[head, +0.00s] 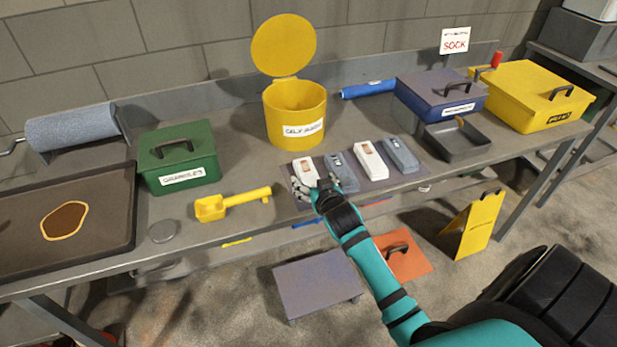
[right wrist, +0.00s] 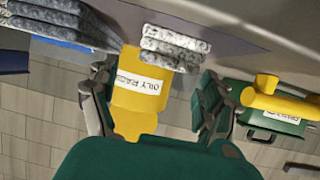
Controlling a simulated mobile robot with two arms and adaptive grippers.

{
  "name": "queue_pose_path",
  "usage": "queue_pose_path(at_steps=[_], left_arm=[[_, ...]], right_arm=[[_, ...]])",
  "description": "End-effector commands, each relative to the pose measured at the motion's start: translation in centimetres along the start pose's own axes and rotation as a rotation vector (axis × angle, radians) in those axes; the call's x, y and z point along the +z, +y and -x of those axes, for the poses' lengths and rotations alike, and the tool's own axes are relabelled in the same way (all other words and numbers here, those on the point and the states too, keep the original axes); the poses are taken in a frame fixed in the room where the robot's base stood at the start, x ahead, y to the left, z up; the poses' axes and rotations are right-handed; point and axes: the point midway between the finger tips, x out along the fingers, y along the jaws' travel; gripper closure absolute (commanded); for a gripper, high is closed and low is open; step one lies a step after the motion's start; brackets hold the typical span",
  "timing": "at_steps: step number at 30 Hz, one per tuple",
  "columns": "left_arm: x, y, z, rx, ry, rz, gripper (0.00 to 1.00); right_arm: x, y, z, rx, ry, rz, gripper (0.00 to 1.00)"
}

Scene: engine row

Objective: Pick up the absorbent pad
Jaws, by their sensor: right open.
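Several flat pads lie side by side on a dark mat (head: 411,181) at the table's front edge: a white one (head: 305,169), a grey one (head: 341,169), another white one (head: 370,160) and another grey one (head: 401,154). My right gripper (head: 318,189) is open at the front of the two left-hand pads and partly covers their near ends. My left gripper is out of view.
A yellow bin (head: 296,112) with its lid up stands behind the pads. A yellow scoop (head: 230,202) and green box (head: 178,158) are to the left. A blue box (head: 440,95), dark dustpan (head: 457,140) and yellow case (head: 528,95) are to the right.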

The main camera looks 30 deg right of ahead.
Motion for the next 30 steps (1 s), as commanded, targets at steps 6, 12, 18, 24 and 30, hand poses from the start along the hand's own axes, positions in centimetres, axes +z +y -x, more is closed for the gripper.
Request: queue_pose_path(at_steps=[6, 12, 18, 24, 30], left_arm=[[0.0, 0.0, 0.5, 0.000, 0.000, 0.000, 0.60], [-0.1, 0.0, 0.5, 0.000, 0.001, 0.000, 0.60], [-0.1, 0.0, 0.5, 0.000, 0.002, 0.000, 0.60], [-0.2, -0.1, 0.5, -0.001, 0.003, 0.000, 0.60], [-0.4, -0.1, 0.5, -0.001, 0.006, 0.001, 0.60]], right_arm=[[-0.4, -0.1, -3.3, 0.001, 0.000, 0.002, 0.19], [-0.3, -0.2, -4.3, -0.001, 0.001, 0.001, 0.19], [-0.3, -0.1, -4.2, -0.001, 0.001, 0.001, 0.24], [-0.3, -0.1, -4.2, -0.001, 0.001, 0.001, 0.51], [-0.3, -0.1, -4.2, -0.001, 0.001, 0.001, 0.75]])
